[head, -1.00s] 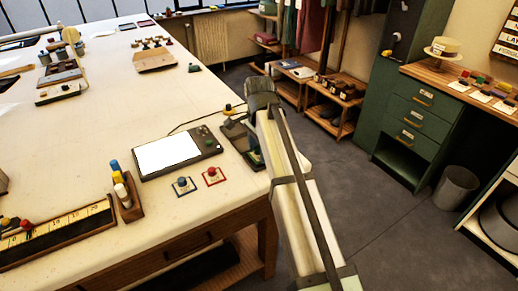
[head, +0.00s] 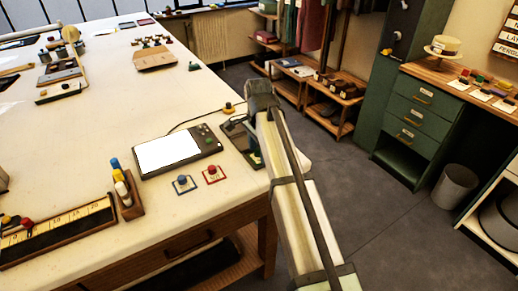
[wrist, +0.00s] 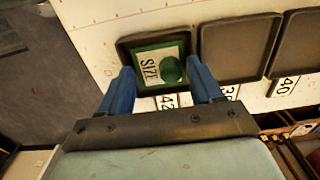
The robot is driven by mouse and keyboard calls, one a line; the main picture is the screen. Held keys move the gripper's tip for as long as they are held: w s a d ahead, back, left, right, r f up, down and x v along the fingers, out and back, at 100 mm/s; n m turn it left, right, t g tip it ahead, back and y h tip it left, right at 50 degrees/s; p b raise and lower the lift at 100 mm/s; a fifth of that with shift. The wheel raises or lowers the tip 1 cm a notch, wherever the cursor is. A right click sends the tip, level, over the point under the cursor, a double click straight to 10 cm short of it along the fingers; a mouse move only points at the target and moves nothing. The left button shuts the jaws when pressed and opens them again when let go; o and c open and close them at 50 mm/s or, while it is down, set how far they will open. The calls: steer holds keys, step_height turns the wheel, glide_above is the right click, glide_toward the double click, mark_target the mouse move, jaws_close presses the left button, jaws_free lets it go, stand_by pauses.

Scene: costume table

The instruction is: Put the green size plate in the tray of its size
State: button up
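The green size plate (wrist: 146,68), square with a round green knob and the word SIZE, lies within the rim of a dark tray (wrist: 125,47) in the wrist view. A card reading 42 (wrist: 166,101) is beside that tray. My gripper (wrist: 157,78) has its blue fingers wide apart, short of the plate's knob and not touching it. It holds nothing.
Two empty dark trays (wrist: 238,48) (wrist: 298,45) lie to the right in the wrist view; one card reads 40 (wrist: 285,85). In the head view, blue (head: 183,182) and red (head: 211,172) knobbed plates lie beside a white-screened device (head: 207,146). Floor is right of the table.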

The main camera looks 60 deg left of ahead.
mark_target(259, 157)
steer(key=shift+o, duration=1.4)
steer(key=shift+d+f, duration=0.2)
steer(key=shift+f, duration=0.15)
steer(key=shift+d, duration=0.1)
steer(key=shift+s+d+f, duration=0.1)
steer(key=shift+d, duration=0.05)
step_height(259, 157, up, 14)
steer(key=shift+a+f, duration=0.15)
steer(key=shift+a, duration=0.25)
